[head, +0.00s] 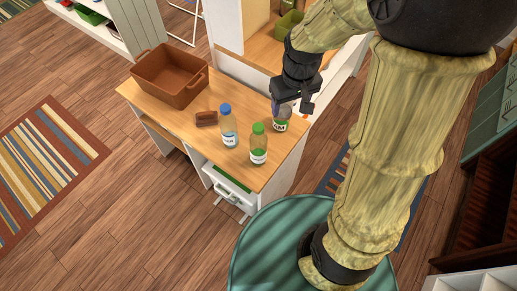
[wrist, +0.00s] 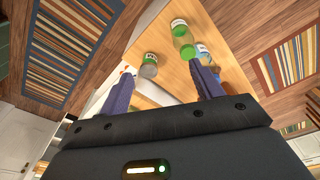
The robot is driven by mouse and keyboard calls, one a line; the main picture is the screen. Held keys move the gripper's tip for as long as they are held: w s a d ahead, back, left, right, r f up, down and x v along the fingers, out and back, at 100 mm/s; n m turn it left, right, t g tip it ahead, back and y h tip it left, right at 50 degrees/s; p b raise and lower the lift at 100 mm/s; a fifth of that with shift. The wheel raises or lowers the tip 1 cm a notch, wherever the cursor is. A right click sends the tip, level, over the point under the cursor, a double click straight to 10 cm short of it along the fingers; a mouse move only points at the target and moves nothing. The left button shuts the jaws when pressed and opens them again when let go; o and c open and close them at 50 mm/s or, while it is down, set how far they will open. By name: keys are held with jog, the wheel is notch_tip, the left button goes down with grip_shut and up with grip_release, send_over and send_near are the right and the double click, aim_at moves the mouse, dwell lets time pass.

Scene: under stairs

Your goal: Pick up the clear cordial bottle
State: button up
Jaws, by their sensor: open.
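Three bottles stand on the wooden desk top (head: 190,120). A clear, greyish bottle with a green label (head: 281,124) stands near its right edge, its top hidden behind my gripper (head: 292,107). In the wrist view this bottle (wrist: 148,70) shows between the two purple fingers of my open gripper (wrist: 163,72), past their tips. I cannot tell whether they touch it. A bottle with a green cap (head: 258,146) and a clear one with a blue cap (head: 229,128) stand to its left. The labels are too small to read, so which is cordial is unclear.
A brown bin (head: 170,78) sits at the desk's far left corner. White drawers (head: 228,186) are under the desk. A striped rug (head: 45,165) lies on the floor to the left.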

aim_at(258, 127)
jog(key=w+a+f+n+g, duration=0.1)
jog(key=w+a+n, duration=0.3)
jog(key=a, duration=0.4)
jog(key=shift+w+f+b, duration=0.45)
jog(key=shift+w+f, duration=0.1)
jog(key=shift+f, duration=0.15)
jog(key=shift+a, duration=0.1)
notch_tip(258, 127, down, 12)
jog(key=p, duration=0.3)
jog(key=shift+f, duration=0.1)
jog(key=shift+f, duration=0.15)
